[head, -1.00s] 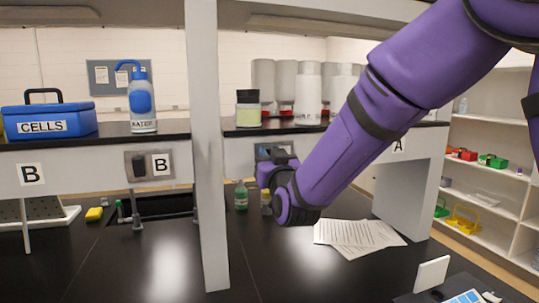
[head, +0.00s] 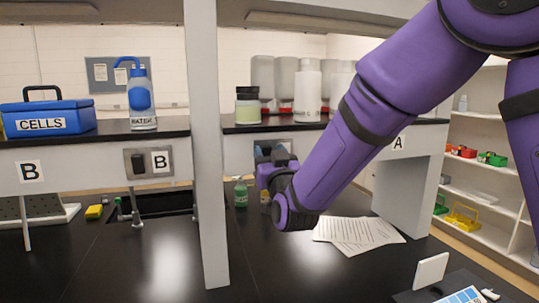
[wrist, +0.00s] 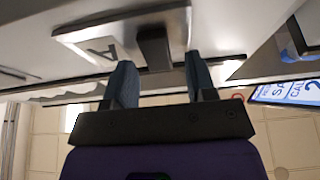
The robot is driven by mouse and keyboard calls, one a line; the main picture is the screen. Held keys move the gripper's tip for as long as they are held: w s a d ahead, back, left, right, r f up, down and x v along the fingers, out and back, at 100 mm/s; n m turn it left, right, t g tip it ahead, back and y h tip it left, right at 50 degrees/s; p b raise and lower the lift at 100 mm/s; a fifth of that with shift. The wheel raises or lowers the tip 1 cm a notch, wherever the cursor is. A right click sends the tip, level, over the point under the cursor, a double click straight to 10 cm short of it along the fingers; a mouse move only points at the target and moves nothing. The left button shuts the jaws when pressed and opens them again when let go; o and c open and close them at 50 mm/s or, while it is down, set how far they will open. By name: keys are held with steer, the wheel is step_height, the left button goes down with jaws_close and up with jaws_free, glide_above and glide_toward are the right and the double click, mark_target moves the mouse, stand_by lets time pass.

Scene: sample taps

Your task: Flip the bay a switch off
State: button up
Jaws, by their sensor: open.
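The bay A switch is a dark rocker (wrist: 155,48) on a metal plate (wrist: 90,30) beside an "A" label, seen in the wrist view. In the head view my gripper and wrist mostly hide it; part of its plate (head: 258,143) shows on the shelf front. My gripper (wrist: 161,80) is open and empty, its two fingers spread at either side of the rocker in the picture. Whether a finger touches the rocker or plate I cannot tell. My gripper also shows in the head view (head: 268,165), close in front of the plate.
A second switch (head: 138,164), labelled B, is on the left bay. A white post (head: 207,150) stands left of my gripper. A green bottle (head: 241,193) and papers (head: 358,232) are on the black bench (head: 130,265). Jars stand on the shelf above.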

steer(key=v, duration=1)
steer(key=shift+s, duration=0.35)
steer(key=shift+d+f, duration=0.1)
steer(key=s+d+r+m+g+h, duration=0.1)
steer(key=s+d+g, duration=0.1)
steer(key=d+g, duration=0.35)
steer(key=s+d+r+g+h, duration=0.1)
steer(key=d+r+g+h, duration=0.15)
steer(key=d, duration=0.65)
steer(key=s+d+f+m+g+h, duration=0.1)
steer(key=s+d+g, duration=0.3)
steer(key=s, duration=0.6)
steer(key=s+d+f+m+g+h, duration=0.1)
steer(key=s+d+g, duration=0.3)
steer(key=s+d, duration=0.3)
steer(key=s, duration=0.4)
steer(key=shift+s+d+f+h, duration=0.15)
steer(key=shift+s+d+h, duration=0.1)
steer(key=shift+d+h, duration=0.15)
